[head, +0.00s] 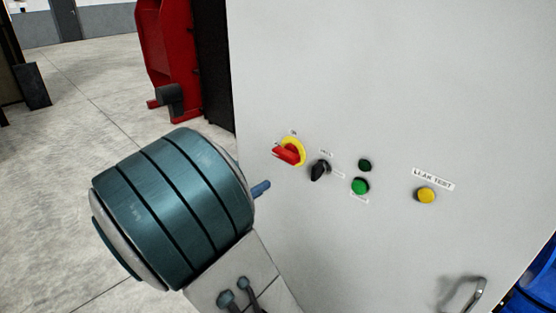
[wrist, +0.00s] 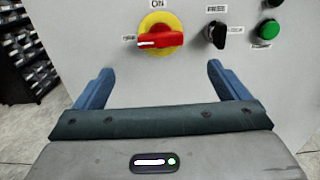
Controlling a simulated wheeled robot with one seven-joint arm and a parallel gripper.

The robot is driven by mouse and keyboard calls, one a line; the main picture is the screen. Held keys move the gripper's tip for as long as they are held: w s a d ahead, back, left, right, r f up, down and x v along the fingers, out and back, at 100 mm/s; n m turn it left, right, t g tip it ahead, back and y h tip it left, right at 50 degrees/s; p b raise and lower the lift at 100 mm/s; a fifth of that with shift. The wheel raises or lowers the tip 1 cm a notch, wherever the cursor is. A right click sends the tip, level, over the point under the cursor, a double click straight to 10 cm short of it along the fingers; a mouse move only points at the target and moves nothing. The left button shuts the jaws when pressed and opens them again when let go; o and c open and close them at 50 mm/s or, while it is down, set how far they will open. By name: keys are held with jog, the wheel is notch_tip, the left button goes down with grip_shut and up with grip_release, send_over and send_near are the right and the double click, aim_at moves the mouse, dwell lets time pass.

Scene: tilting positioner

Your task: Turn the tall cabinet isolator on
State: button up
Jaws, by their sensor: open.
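The isolator is a red rotary handle on a yellow disc (head: 289,152), on the front of the tall light-grey cabinet (head: 400,80). An "ON" label sits above it. In the wrist view the red handle (wrist: 160,40) lies about level, its white mark pointing left. My gripper (wrist: 155,82) is open and empty, its two blue fingers spread below and either side of the handle, apart from it. In the head view one blue fingertip (head: 261,188) shows below and left of the isolator; the rest is hidden behind my arm.
Right of the isolator are a black selector knob (head: 319,170), a dark green button (head: 364,165), a bright green button (head: 360,186) and a yellow button (head: 426,195) labelled "LEAK TEST". A metal door handle (head: 463,297) is lower right. A red machine frame (head: 172,55) stands behind left.

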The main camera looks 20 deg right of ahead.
aim_at(282, 157)
jog(key=p+x, duration=0.1)
jog(key=x, duration=1)
jog(key=shift+w+d+f, duration=0.1)
jog(key=shift+d, duration=0.25)
jog(key=shift+c, duration=0.3)
jog(key=c, duration=0.9)
